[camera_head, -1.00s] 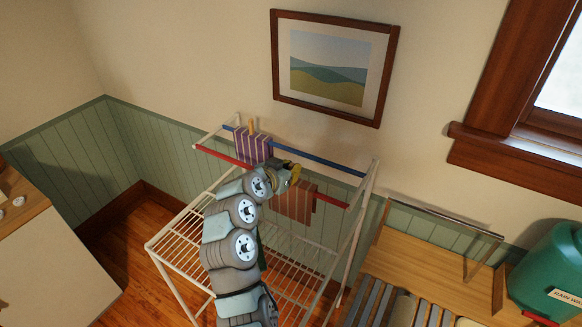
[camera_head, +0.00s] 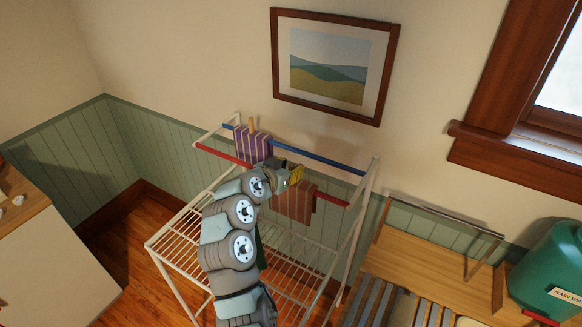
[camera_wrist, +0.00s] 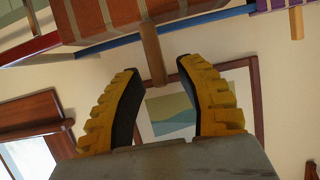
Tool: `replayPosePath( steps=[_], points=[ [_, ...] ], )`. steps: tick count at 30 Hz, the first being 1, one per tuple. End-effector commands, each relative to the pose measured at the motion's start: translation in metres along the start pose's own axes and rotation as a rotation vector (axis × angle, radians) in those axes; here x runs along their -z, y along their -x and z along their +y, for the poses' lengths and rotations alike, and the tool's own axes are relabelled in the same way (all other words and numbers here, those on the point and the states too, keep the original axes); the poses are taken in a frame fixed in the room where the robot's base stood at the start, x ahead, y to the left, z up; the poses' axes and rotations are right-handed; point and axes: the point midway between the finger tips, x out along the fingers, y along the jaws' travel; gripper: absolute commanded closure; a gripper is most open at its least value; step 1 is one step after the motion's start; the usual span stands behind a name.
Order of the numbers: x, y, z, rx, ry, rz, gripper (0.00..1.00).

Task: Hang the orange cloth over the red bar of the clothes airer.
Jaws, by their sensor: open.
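The orange cloth (camera_head: 293,204), brownish-orange in this light, hangs over the red bar (camera_head: 222,155) of the white clothes airer (camera_head: 160,241), towards the bar's right end. In the wrist view the cloth (camera_wrist: 100,22) fills the top, with the red bar (camera_wrist: 33,48) leading in from the left. A brown rod-like piece (camera_wrist: 152,45) sticks out from the cloth between my fingertips. My gripper (camera_head: 296,174) is just above the cloth. Its yellow fingers (camera_wrist: 158,70) are spread on either side of the rod, with gaps visible. My arm hides part of the bar and airer.
A purple striped cloth (camera_head: 252,146) with a wooden peg (camera_head: 252,125) hangs on the blue bar (camera_head: 320,160) behind. A framed picture (camera_head: 328,72) is on the wall. A wooden bench (camera_head: 425,245) and a green water barrel (camera_head: 555,262) stand at the right.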

Motion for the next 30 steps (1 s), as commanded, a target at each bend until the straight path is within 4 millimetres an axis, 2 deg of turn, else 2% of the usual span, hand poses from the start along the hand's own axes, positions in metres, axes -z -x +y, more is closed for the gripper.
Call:
replayPosePath(
  steps=[5,21,30],
  points=[
    [-0.002,0.018,0.0,0.0,0.002,-0.001,0.63],
    [-0.001,0.094,-0.001,0.003,0.0,0.0,0.63],
    [0.0,0.113,0.0,0.0,0.0,0.0,0.63]
  ],
)
